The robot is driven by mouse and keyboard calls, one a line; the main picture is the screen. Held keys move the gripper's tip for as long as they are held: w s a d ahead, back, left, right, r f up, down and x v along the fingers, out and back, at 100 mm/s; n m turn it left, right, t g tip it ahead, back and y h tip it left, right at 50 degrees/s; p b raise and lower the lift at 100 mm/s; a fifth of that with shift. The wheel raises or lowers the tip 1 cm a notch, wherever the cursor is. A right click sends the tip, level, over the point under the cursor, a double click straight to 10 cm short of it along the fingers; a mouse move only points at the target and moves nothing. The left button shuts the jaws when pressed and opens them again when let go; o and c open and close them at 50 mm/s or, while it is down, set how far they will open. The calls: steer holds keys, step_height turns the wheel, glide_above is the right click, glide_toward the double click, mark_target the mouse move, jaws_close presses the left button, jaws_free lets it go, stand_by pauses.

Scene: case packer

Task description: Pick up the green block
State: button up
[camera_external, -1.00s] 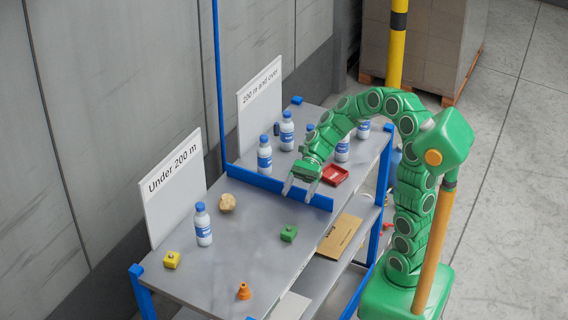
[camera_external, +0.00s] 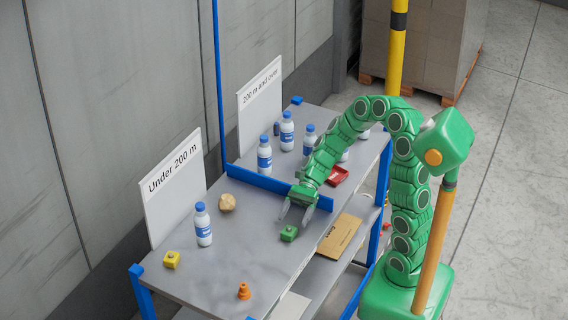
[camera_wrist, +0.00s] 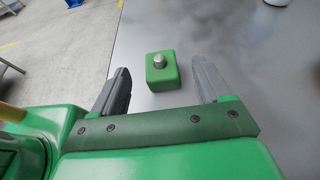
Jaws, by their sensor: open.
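The green block (camera_external: 289,233) is a small cube with a knob on top, standing on the grey table near its right edge. In the wrist view the green block (camera_wrist: 161,72) shows its round metallic knob and lies ahead of my gripper (camera_wrist: 160,88), between the lines of the two grey fingers. My gripper (camera_external: 294,218) is open and empty, just behind and above the block in the external view. I see no contact between fingers and block.
A blue divider (camera_external: 275,187) crosses the table behind my gripper. A white bottle (camera_external: 202,225), a tan lump (camera_external: 227,202), a yellow block (camera_external: 171,260) and an orange cone (camera_external: 244,291) stand left and in front. Several bottles and a red tray (camera_external: 338,175) are beyond the divider.

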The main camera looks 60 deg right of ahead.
mark_target(290, 226)
steer(key=shift+x, duration=2.5)
steer(key=c, duration=1.1)
